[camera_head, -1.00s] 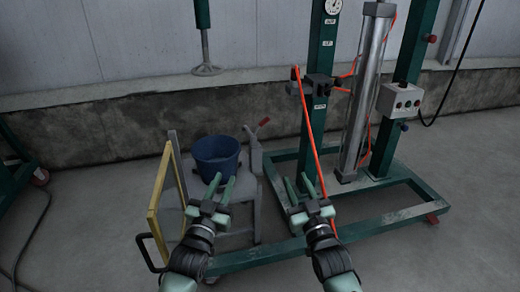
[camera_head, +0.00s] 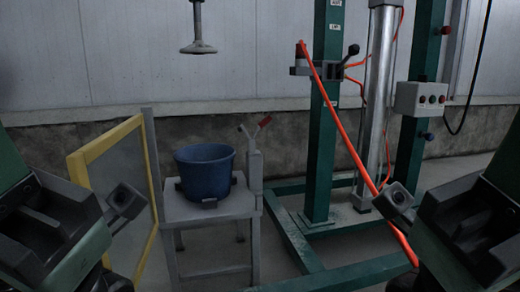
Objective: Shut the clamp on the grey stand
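The grey stand (camera_head: 210,208) stands left of centre with a blue bucket (camera_head: 206,173) on its top. The clamp (camera_head: 254,137) is on the upright at the stand's right side. Its red-tipped handle (camera_head: 264,122) points up and to the right, and a thin arm angles up to the left, clear of the bucket. My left arm fills the lower left and my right arm the lower right, both close to the camera and well apart from the clamp. The fingertips of both grippers cannot be made out.
A yellow-framed panel (camera_head: 150,180) stands open at the stand's left. A round-footed rod (camera_head: 198,46) hangs above the bucket.

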